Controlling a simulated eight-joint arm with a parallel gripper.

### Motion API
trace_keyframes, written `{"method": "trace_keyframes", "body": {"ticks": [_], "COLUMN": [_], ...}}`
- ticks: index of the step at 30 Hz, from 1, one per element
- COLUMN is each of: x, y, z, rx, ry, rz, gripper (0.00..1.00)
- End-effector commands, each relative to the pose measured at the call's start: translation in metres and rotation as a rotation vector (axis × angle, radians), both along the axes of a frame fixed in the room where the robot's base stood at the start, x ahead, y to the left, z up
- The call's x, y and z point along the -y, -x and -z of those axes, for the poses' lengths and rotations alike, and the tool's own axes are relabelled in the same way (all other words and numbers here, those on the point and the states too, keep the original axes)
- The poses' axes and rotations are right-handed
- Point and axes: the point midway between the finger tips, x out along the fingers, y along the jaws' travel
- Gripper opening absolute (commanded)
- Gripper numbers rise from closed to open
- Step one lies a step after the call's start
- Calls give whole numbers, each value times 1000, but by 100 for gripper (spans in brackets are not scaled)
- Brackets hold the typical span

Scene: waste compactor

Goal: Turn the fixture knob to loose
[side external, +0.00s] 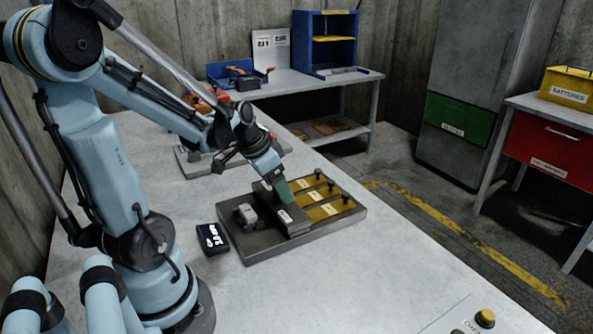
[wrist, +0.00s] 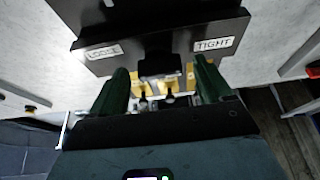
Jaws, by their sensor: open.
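The fixture (side external: 255,248) is a dark base plate on the table, with yellow slots on its right part. In the wrist view a dark panel (wrist: 150,20) carries a LOOSE label (wrist: 103,52) on the left and a TIGHT label (wrist: 213,43) on the right. A dark block, apparently the knob (wrist: 160,64), stands between these labels. My gripper (side external: 284,192) is low over the fixture; in the wrist view its two green fingers (wrist: 163,80) are open, one on each side of the block. I cannot tell whether they touch it. The gripper hides the knob in the side view.
A grey clamp-like part (side external: 247,213) sits on the fixture's left side. A small black box (side external: 212,238) lies on the table left of it. Another device (side external: 195,160) stands behind. A panel with a yellow button (side external: 485,317) is at the front right. The table front is clear.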

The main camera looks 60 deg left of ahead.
Motion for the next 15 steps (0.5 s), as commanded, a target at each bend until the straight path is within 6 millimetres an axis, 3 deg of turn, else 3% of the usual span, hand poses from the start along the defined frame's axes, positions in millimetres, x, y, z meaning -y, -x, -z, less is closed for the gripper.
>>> {"method": "trace_keyframes", "body": {"ticks": [1,11,15], "x": [0,0,0], "y": [0,0,0], "z": [0,0,0], "rx": [0,0,0], "ry": [0,1,0], "rz": [0,0,-3], "gripper": [74,24,23]}}
